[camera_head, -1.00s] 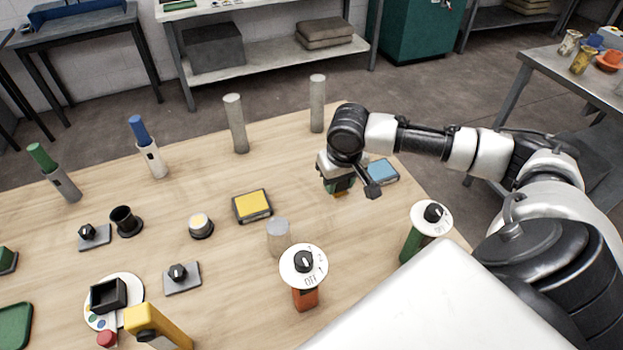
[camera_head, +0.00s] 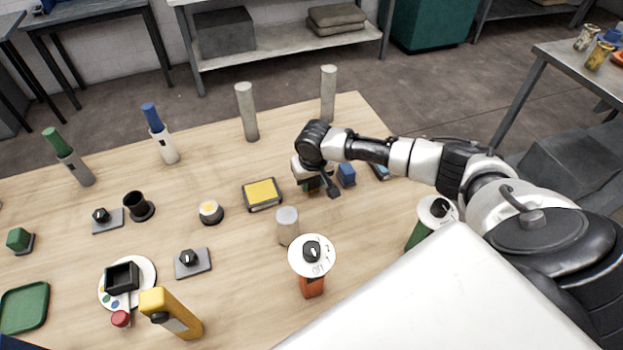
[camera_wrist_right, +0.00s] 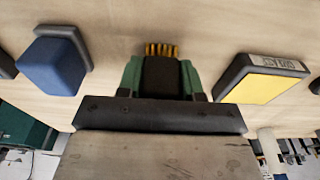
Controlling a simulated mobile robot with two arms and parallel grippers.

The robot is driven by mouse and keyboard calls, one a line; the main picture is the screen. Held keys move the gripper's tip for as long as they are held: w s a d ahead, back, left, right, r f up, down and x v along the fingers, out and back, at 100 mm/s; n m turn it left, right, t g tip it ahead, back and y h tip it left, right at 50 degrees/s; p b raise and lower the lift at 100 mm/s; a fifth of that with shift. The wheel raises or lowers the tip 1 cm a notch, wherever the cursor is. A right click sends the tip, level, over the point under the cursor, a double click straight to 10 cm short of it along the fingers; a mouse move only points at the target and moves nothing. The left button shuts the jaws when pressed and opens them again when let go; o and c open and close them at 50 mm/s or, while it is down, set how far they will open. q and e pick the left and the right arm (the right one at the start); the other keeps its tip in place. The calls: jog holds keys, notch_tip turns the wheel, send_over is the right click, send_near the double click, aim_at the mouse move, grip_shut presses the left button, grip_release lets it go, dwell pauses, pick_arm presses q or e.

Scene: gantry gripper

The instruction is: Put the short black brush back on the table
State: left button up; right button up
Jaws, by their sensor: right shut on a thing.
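My right gripper (camera_head: 313,184) is low over the right part of the wooden table (camera_head: 235,165). It is to the right of the yellow pad (camera_head: 262,194) and left of a blue block (camera_head: 346,174). In the right wrist view its green fingers (camera_wrist_right: 160,78) are shut on the short black brush (camera_wrist_right: 161,76). The brush has a black body between the fingers, and its yellow bristles point away from the palm. I cannot tell whether the bristles touch the table. In the head view the brush is mostly hidden by the gripper. My left gripper is not in view.
A clear grey cylinder (camera_head: 287,226) and a white-topped dial on an orange base (camera_head: 311,262) stand in front. Two grey posts (camera_head: 247,112) stand behind. The blue block (camera_wrist_right: 52,65) and yellow pad (camera_wrist_right: 262,85) flank the gripper in the wrist view. Bare tabletop lies behind the yellow pad.

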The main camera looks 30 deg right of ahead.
jog(key=shift+f, duration=0.15)
jog(key=o, duration=1)
jog(key=r, duration=0.4)
jog(key=s+r+b, duration=0.1)
jog(key=r, duration=0.7)
jog(key=shift+s+a+r, duration=0.15)
jog(key=shift+s+r, duration=0.05)
jog(key=shift+s, duration=0.05)
